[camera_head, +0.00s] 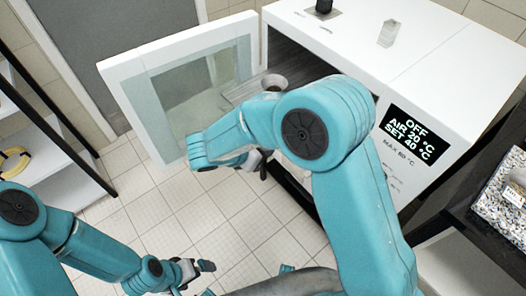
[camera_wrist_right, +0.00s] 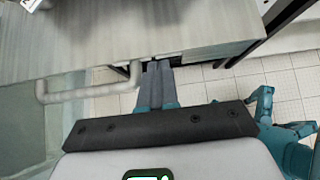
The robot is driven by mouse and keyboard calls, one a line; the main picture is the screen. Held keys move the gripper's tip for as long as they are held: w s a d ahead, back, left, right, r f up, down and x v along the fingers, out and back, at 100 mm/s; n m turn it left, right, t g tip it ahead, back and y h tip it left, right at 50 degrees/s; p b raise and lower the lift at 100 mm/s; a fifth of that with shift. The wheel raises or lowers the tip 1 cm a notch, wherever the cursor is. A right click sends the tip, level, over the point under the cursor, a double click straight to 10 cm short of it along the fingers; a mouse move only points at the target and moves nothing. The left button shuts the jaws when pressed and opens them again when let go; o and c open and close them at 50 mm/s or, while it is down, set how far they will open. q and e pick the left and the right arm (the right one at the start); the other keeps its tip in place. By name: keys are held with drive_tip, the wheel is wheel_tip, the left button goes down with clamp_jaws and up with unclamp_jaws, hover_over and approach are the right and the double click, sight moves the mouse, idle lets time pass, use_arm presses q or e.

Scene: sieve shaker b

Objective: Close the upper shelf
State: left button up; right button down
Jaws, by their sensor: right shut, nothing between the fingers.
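The upper shelf (camera_head: 243,91) is a grey brushed plate sticking out of the white oven's open front, partly hidden by my right arm. It fills the top of the right wrist view (camera_wrist_right: 205,32), with its front edge across the picture. My right gripper (camera_head: 263,168) is shut and empty. In the wrist view its fingertips (camera_wrist_right: 158,68) are at the shelf's front edge; contact cannot be told. My left gripper (camera_head: 202,268) hangs low over the floor, away from the shelf, and its opening is unclear.
A small bowl (camera_head: 274,82) stands on the shelf. The glass-windowed oven door (camera_head: 118,72) stands open at left; its bar handle (camera_wrist_right: 75,97) is left of my right fingers. A black rack (camera_head: 97,163) stands far left, a gravel tray (camera_head: 500,200) at right. Floor is clear.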

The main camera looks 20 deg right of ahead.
drive_tip(key=shift+d, duration=0.35)
drive_tip(key=shift+w+a, duration=0.1)
drive_tip(key=w+d, duration=0.2)
drive_tip(key=d, duration=0.4)
drive_tip(key=w+d, duration=0.2)
drive_tip(key=d, duration=0.4)
drive_tip(key=w+d+b, duration=0.1)
drive_tip(key=w+d, duration=0.1)
drive_tip(key=d, duration=0.4)
drive_tip(key=shift+w+d, duration=0.3)
drive_tip(key=shift+d, duration=0.1)
drive_tip(key=shift+a, duration=0.2)
